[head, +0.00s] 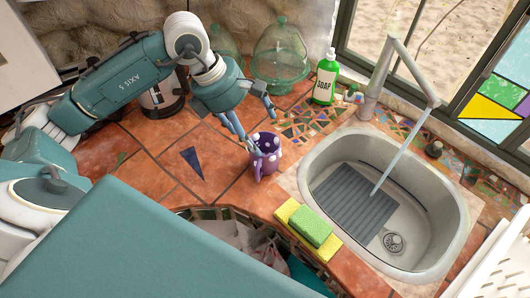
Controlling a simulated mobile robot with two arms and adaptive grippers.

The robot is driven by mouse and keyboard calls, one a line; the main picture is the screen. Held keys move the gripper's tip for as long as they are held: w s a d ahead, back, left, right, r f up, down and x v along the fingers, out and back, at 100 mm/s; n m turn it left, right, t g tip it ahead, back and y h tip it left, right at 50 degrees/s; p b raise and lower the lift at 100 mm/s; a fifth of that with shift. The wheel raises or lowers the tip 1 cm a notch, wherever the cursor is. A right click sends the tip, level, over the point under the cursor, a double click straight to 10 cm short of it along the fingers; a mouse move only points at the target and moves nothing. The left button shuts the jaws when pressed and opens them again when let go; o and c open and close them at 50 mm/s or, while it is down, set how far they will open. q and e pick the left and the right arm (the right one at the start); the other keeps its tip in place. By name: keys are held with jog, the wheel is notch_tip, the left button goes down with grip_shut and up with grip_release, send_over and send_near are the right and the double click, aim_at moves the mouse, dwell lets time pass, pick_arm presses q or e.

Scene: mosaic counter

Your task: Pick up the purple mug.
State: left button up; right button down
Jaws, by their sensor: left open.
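The purple mug (268,164) with white spots stands upright on the terracotta counter, left of the sink. My left gripper (260,131) is above the mug at its far side, its fingers spread apart. One fingertip is at the mug's rim and overlaps the opening in the picture; I cannot tell whether it touches. The other finger is farther back and to the right, clear of the mug. The gripper holds nothing. My right gripper is not in view.
The sink (447,235) with running water is to the right. A green soap bottle (325,82) and a glass cloche (281,58) stand behind. A green sponge (310,226) lies on a yellow one (287,211) near the front edge. The counter left of the mug is clear.

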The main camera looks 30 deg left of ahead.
aim_at(263, 144)
pick_arm(q)
jog(key=p+x, duration=0.1)
jog(key=x, duration=0.1)
jog(key=p+x, duration=0.2)
jog(key=x, duration=0.1)
jog(key=shift+d+f, duration=0.3)
jog(key=shift+d, duration=0.1)
jog(key=shift+f, duration=0.25)
jog(key=shift+w+f, duration=0.1)
jog(key=shift+f, duration=0.05)
jog(key=shift+c, duration=0.5)
jog(key=c, duration=1.3)
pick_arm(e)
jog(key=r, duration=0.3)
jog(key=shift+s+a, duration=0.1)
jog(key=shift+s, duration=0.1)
